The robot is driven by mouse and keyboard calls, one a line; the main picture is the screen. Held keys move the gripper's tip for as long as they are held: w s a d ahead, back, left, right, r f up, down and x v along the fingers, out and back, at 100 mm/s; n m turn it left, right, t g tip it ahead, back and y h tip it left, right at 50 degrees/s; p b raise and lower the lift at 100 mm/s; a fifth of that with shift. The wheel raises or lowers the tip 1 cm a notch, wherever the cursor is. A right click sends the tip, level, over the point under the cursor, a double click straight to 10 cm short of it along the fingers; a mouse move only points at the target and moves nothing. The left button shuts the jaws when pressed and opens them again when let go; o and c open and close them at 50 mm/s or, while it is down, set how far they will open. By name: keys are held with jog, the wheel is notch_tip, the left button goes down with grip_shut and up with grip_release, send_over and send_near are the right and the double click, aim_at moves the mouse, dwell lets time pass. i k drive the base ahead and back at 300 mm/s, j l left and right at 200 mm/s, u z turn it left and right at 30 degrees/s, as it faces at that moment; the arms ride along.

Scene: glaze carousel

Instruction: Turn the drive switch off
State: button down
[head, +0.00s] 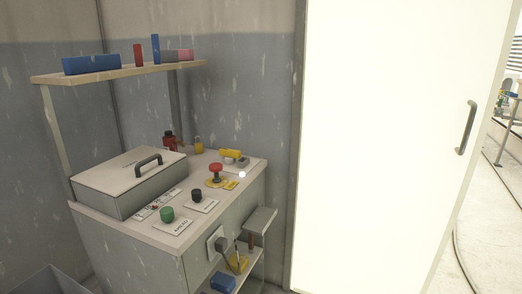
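A sloped control desk (180,235) stands against the wall, left of centre. On its top are a green round knob or button (167,214), a black knob (197,196), a red mushroom-shaped button (215,169) on a yellow base, and a yellow handle (232,156) on a grey plate. A small white lit spot (242,174) shows near the desk's right edge. The labels are too small to read, so I cannot tell which control is the drive switch or how it is set. My gripper is not in view.
A closed grey box lid with a dark handle (149,160) covers the desk's left part. A shelf (110,74) with blue and red items hangs above. Below right are a wall-type socket with a plug (217,243) and a lower shelf. A large white door (385,150) stands right.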

aim_at(231, 156)
jog(key=u, duration=0.3)
jog(key=i+l+u, duration=0.45)
jog(key=l, duration=0.35)
jog(key=i, duration=1.05)
